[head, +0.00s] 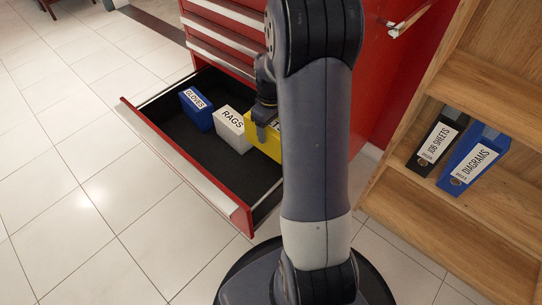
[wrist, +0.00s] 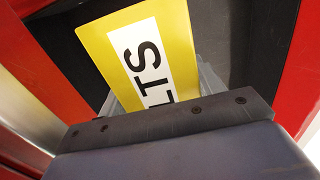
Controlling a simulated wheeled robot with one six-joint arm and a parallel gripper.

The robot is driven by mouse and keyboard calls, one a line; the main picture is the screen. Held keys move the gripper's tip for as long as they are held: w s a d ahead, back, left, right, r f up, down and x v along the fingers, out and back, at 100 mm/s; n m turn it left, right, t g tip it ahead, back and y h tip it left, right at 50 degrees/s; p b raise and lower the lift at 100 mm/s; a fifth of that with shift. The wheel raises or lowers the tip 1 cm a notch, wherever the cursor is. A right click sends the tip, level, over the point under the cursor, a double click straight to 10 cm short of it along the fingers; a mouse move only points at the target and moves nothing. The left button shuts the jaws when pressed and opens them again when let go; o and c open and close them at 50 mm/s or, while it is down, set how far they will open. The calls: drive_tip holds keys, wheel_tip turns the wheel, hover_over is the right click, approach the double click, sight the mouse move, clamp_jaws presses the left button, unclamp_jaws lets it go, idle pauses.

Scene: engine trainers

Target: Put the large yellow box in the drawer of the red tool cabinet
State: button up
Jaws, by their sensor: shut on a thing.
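The large yellow box (head: 258,137) is mostly hidden behind my arm in the head view. In the wrist view the yellow box (wrist: 180,28) fills the top middle, with a white label ending in "LTS". My gripper (head: 266,118) is shut on it, over the open drawer (head: 178,143) of the red tool cabinet (head: 352,88). The black drawer floor shows around the box in the wrist view. I cannot tell whether the box touches the drawer floor.
In the drawer, a blue box labelled GLOVES (head: 196,109) and a white box labelled RAGS (head: 232,130) stand left of the yellow box. The drawer's front-left floor is bare. A wooden shelf (head: 475,78) with a black binder (head: 437,141) and a blue binder (head: 478,160) stands at right.

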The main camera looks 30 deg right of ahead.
wheel_tip(320, 180, down, 12)
drive_tip(key=b, duration=0.3)
drive_tip(key=shift+f+b, duration=0.1)
drive_tip(key=shift+b, duration=0.3)
drive_tip(key=shift+f, duration=0.2)
drive_tip(key=o, duration=1.3)
drive_tip(key=shift+r, duration=0.1)
wheel_tip(320, 180, up, 12)
drive_tip(key=p, duration=0.4)
drive_tip(key=shift+r, duration=0.1)
